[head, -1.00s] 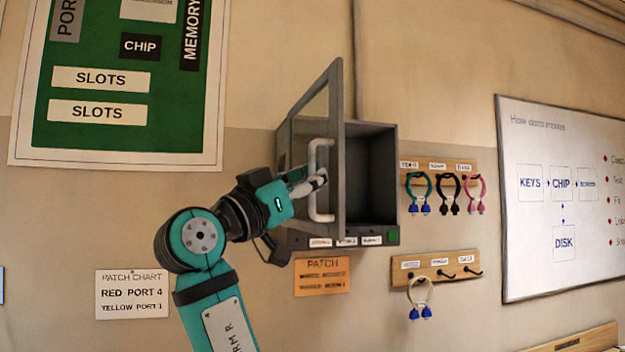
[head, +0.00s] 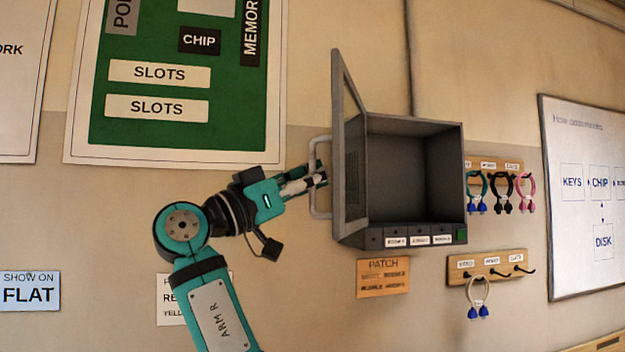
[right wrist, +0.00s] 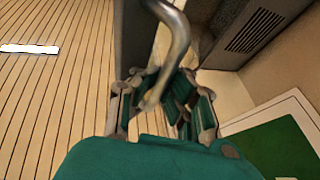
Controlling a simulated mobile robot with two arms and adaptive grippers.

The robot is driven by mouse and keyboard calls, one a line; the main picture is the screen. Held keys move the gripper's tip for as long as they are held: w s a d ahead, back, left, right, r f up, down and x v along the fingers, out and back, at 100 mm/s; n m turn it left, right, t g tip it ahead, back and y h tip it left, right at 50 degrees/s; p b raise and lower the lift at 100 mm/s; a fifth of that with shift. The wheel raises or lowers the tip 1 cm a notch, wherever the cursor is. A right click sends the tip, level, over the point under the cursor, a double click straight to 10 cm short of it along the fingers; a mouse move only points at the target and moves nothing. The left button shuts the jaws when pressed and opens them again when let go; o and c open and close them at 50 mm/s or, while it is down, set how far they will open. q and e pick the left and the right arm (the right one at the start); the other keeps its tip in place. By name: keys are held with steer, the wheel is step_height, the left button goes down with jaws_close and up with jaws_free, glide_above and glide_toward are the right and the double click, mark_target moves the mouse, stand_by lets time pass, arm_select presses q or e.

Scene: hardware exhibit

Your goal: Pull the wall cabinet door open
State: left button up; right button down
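The grey wall cabinet (head: 412,175) hangs in the middle of the head view, its inside exposed and looking empty. Its door (head: 351,140) is hinged at the left side and stands wide open, swung out from the wall. The pale bar handle (head: 313,199) is on the door's outer face. My right gripper (head: 318,178) is at the middle of this handle. In the right wrist view the handle (right wrist: 178,38) runs down between the two fingers (right wrist: 157,92), which close around it. My left gripper is not in view.
Hook boards (head: 487,267) with coloured cable loops hang right of the cabinet. An orange patch sign (head: 383,278) is below it. A green poster (head: 178,130) is on the wall to the left, a whiteboard (head: 590,200) far right.

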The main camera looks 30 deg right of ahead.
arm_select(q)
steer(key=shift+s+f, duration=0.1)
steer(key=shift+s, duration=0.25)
arm_select(e)
steer(key=shift+f, duration=0.15)
steer(key=c, duration=1.4)
jaws_free()
steer(key=shift+a, duration=0.25)
steer(key=shift+d, duration=0.1)
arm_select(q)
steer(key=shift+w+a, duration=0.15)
arm_select(e)
steer(key=v, duration=1.2)
